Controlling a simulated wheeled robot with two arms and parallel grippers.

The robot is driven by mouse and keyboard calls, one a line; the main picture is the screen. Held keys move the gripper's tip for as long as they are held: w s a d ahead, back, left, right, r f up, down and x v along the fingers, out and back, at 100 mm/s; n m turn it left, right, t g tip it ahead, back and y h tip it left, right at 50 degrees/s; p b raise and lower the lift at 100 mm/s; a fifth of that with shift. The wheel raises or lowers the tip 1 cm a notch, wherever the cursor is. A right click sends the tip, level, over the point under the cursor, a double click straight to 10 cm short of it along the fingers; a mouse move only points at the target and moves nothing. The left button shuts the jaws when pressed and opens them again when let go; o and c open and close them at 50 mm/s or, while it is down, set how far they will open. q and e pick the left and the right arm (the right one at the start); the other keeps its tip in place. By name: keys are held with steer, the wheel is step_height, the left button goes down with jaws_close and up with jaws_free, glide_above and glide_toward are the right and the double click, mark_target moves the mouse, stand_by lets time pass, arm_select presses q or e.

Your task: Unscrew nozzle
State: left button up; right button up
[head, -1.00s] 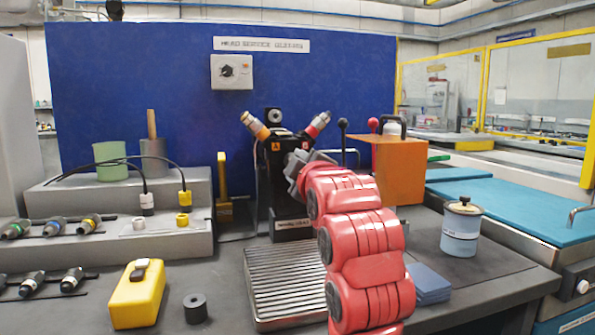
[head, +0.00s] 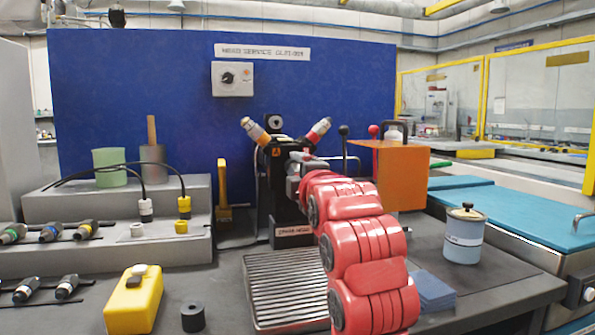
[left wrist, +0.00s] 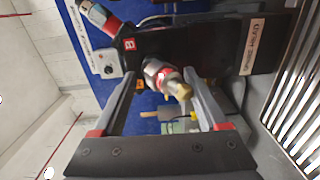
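A black stand (head: 285,200) carries a yellow-banded nozzle (head: 255,130) by label A and a red-banded nozzle (head: 319,130), both angled upward. The red-banded one also shows at upper left of the left wrist view (left wrist: 97,17), by a red B label. A third metal nozzle (left wrist: 163,76) with a red ring and brass tip points toward the wrist camera. My left gripper (left wrist: 160,78) is open, with one finger on each side of this nozzle; I see no clear contact. My right gripper is out of view.
A ribbed metal tray (head: 280,290) lies below the stand. An orange box (head: 402,175) is right of it, and a lidded blue-grey pot (head: 464,235) further right. Spare nozzles rest on the stepped rack (head: 120,250) at left. A yellow case (head: 133,302) and a black ring (head: 193,317) are in front.

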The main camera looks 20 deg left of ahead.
arm_select(q)
steer(key=p+v, duration=0.5)
steer(key=v, duration=1.2)
steer(key=shift+s, duration=0.2)
steer(key=shift+d, duration=0.15)
